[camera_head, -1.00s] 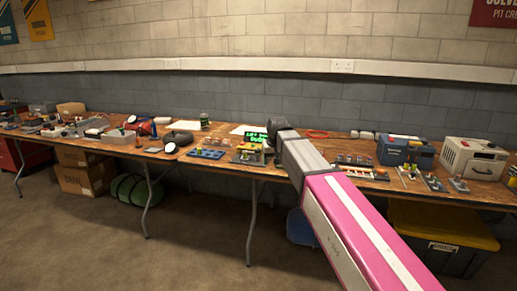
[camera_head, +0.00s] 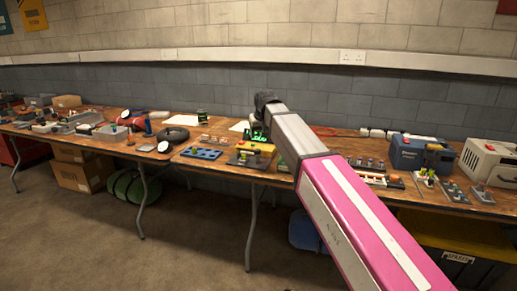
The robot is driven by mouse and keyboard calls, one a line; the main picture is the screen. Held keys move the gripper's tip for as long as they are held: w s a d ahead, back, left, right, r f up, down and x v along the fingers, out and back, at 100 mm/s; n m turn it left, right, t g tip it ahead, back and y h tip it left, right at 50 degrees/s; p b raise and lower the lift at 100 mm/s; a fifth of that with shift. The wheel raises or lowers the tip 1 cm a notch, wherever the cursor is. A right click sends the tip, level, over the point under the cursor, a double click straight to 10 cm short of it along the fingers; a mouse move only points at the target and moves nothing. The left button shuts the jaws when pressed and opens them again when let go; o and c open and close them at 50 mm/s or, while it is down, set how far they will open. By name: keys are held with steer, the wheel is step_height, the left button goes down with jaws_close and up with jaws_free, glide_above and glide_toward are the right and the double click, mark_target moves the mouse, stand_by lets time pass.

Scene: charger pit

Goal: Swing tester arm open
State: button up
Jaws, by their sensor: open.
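My pink and grey arm reaches up from the lower right to a dark wrist end over the table. The fingers of my gripper do not show; they are hidden behind or below the wrist. Just under and left of the wrist, a small device with a yellow top (camera_head: 257,148) stands on a grey base near the table's front edge. It may be the tester; its swing arm is too small to make out. A dark display with green marks (camera_head: 257,128) shows partly behind my arm. I cannot tell whether my gripper touches anything.
A blue block with round holes (camera_head: 203,153) lies left of the yellow device. To the right stand small fixtures (camera_head: 426,177), a blue case (camera_head: 420,152) and a white case (camera_head: 489,160). A yellow-lidded bin (camera_head: 462,238) is under the table (camera_head: 187,147).

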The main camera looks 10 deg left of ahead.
mark_target(257, 150)
steer(key=x, duration=0.9)
steer(key=shift+w+f, duration=0.1)
steer(key=shift+f, duration=0.3)
steer(key=shift+a, duration=0.1)
jaws_close()
